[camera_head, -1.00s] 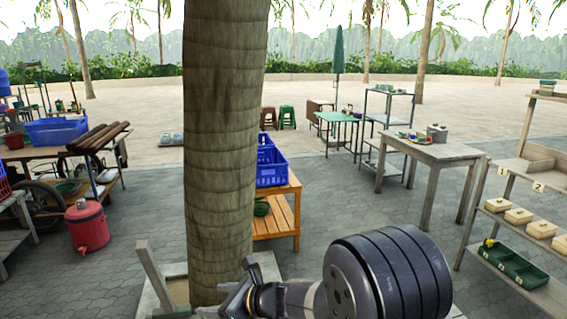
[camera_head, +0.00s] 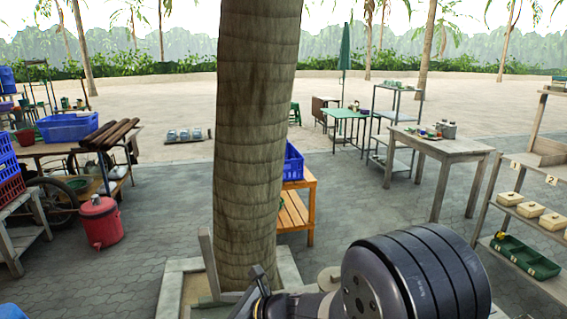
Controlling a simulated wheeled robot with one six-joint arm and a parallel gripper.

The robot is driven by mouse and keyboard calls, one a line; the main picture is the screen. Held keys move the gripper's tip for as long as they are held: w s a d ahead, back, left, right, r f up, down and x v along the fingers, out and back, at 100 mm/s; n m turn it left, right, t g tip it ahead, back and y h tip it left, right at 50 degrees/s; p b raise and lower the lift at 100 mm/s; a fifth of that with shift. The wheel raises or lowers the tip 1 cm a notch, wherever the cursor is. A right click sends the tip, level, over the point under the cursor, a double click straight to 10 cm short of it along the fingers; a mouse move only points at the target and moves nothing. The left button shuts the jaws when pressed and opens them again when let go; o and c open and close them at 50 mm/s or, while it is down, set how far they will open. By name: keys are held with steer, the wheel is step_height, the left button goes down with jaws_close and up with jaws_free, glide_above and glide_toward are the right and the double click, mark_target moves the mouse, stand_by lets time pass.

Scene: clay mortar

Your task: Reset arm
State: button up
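My arm shows at the bottom of the head view, with a large dark ribbed joint at the lower right of centre. A smaller dark part of the arm lies to its left, in front of the foot of a palm trunk (camera_head: 255,130). My gripper's fingertips cannot be made out, so its opening and anything in it are hidden.
A wooden table (camera_head: 440,146) and a shelf with green trays (camera_head: 525,258) stand at the right. An orange bench with a blue crate (camera_head: 293,163) is behind the trunk. A red drum (camera_head: 100,222) stands left. Grey paving between is clear.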

step_height(320, 180, down, 7)
steer(key=shift+s+a+f, duration=0.1)
steer(key=shift+a, duration=0.05)
steer(key=shift+b+v, duration=0.4)
steer(key=shift+v, duration=0.65)
steer(key=shift+d+r, duration=0.2)
steer(key=shift+r, duration=0.1)
